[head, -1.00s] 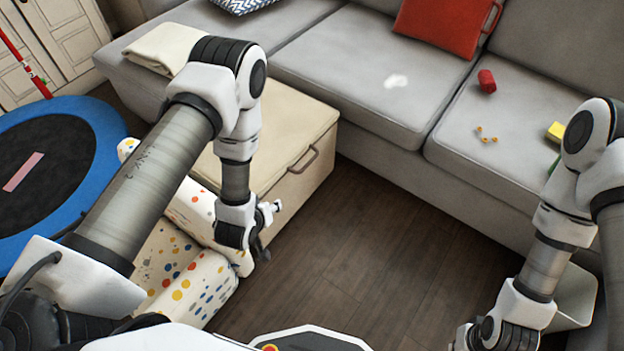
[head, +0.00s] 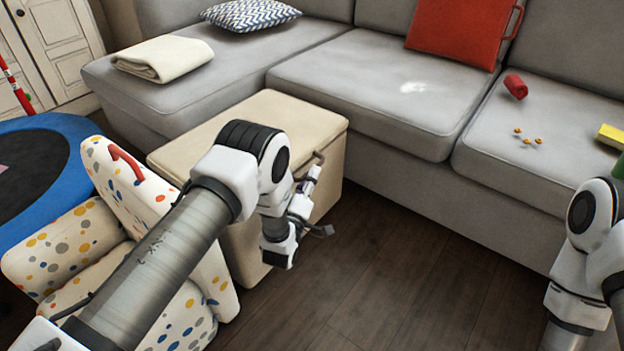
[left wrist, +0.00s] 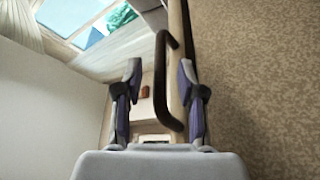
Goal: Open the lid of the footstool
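The footstool (head: 240,255) is a beige box against the grey sofa. Its lid (head: 290,115) lies flat and closed. A handle (head: 319,158) on the lid's edge is partly hidden behind my left gripper (head: 318,203). The gripper is open, and I cannot tell if a finger touches the handle. My right arm is at the lower right of the head view, its gripper out of frame.
A dotted child's armchair (head: 80,245) stands left of the footstool, close to my left arm. A folded cream blanket (head: 162,58) and a patterned cushion (head: 250,14) lie on the sofa (head: 390,95). A blue trampoline (head: 85,130) is far left. The wooden floor (head: 400,280) is clear.

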